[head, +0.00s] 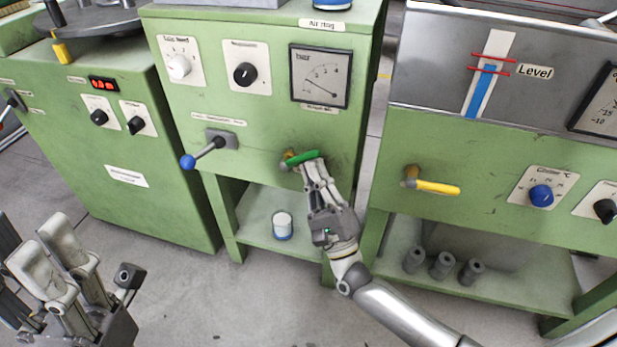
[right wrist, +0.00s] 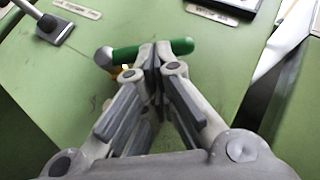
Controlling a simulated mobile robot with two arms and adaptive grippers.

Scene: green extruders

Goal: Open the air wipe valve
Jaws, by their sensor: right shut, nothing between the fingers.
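A valve with a green lever handle (head: 301,158) sits on the front of the middle green machine. The handle lies roughly level, tilted slightly up to the right, with a brass fitting behind its left end. I cannot read a label naming it. My right gripper (head: 313,163) is shut and empty, its fingertips right at the handle's right part. In the right wrist view, the closed fingertips (right wrist: 162,50) overlap the green handle (right wrist: 142,50) and hide part of it; contact is unclear. My left gripper (head: 48,250) is open and empty at lower left, away from the machines.
A blue-knobbed lever (head: 207,151) is left of the valve, and a pressure gauge (head: 320,77) is above. A yellow-handled valve (head: 432,186) is on the right machine. A white-and-blue can (head: 282,225) and grey cylinders (head: 442,265) stand on low shelves.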

